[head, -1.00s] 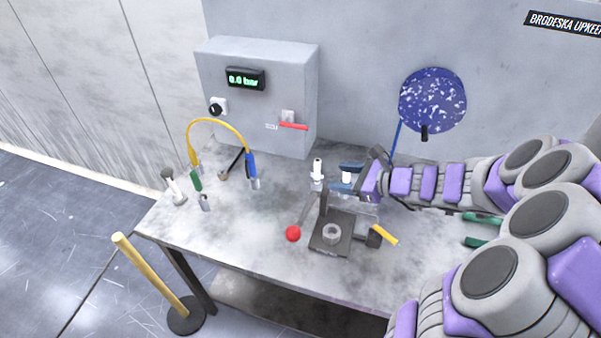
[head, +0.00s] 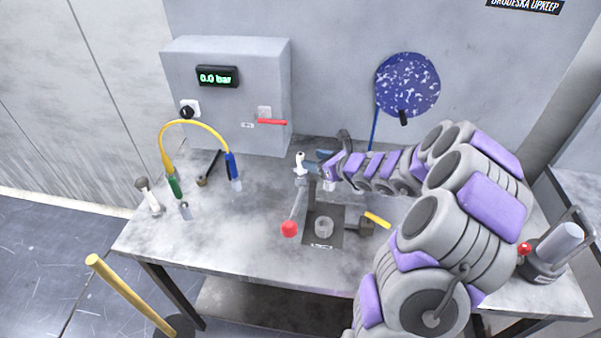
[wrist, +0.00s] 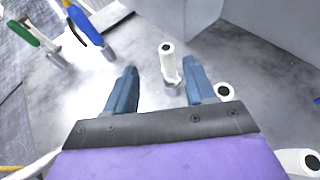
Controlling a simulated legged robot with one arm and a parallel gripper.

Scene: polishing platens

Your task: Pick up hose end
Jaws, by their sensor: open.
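A yellow hose (head: 193,123) arches over the left part of the bench. One end has a blue sleeve (head: 232,167) and stands on a metal fitting. The other, yellow end (head: 167,168) comes down by a green sleeve (head: 175,187). In the wrist view the blue sleeve (wrist: 84,24) and green sleeve (wrist: 22,32) are at the upper left, beyond my fingers. My gripper (wrist: 160,86) is open and empty, its blue fingers apart. A white-topped upright fitting (wrist: 169,62) shows just past the gap between them. In the head view my gripper (head: 322,170) is right of the hose.
A grey box with a 0.0 bar display (head: 217,76) stands behind the hose. A red-knobbed lever (head: 289,228) and a dark block with a ring (head: 324,228) are in front of my gripper. A white-handled item (head: 148,195) stands at the left edge. A yellow post (head: 128,293) stands before the bench.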

